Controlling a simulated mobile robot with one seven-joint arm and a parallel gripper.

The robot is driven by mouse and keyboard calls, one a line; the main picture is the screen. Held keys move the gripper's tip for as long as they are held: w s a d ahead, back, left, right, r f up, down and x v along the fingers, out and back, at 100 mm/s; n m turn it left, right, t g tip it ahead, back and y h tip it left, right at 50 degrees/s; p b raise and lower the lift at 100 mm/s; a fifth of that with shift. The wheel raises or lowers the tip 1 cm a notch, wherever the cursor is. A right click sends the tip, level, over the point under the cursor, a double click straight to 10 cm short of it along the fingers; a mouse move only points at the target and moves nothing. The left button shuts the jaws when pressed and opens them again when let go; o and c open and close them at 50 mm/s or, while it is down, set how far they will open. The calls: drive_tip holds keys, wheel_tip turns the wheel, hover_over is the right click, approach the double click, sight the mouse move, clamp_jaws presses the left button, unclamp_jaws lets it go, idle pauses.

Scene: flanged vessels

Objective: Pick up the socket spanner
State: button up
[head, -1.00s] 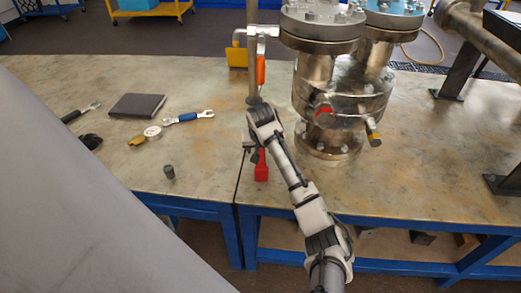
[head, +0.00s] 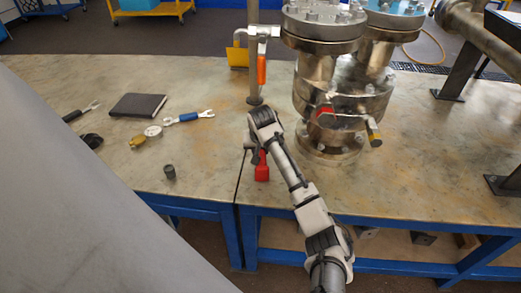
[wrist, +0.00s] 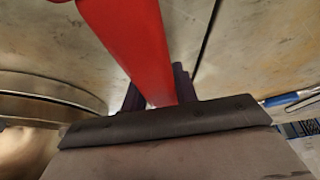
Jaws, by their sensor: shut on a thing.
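A red-handled tool, apparently the socket spanner (head: 262,166), is at my gripper (head: 254,153), near the front edge of the bench. In the wrist view the red handle of the socket spanner (wrist: 130,40) runs from the top of the picture down between the dark fingers of my gripper (wrist: 158,90). The fingers are shut on it. Its working end cannot be made out. I cannot tell whether it touches the bench.
On the metal bench (head: 215,150) at left lie a blue-handled spanner (head: 188,117), a black notebook (head: 137,105) and a small dark cylinder (head: 169,172). A flanged steel vessel (head: 330,90) stands close, right of my arm. An upright post (head: 253,60) with an orange handle stands behind.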

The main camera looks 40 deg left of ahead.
drive_tip(key=shift+r, duration=0.2)
drive_tip(key=shift+r, duration=0.25)
wheel_tip(320, 180, up, 3)
drive_tip(key=shift+s+d+f, duration=0.1)
drive_tip(key=shift+s+f, duration=0.05)
drive_tip(key=s+d, duration=0.5)
drive_tip(key=s, duration=0.1)
drive_tip(key=s+d, duration=0.6)
drive_tip(key=shift+s+d+p, duration=0.35)
drive_tip(key=shift+s, duration=0.3)
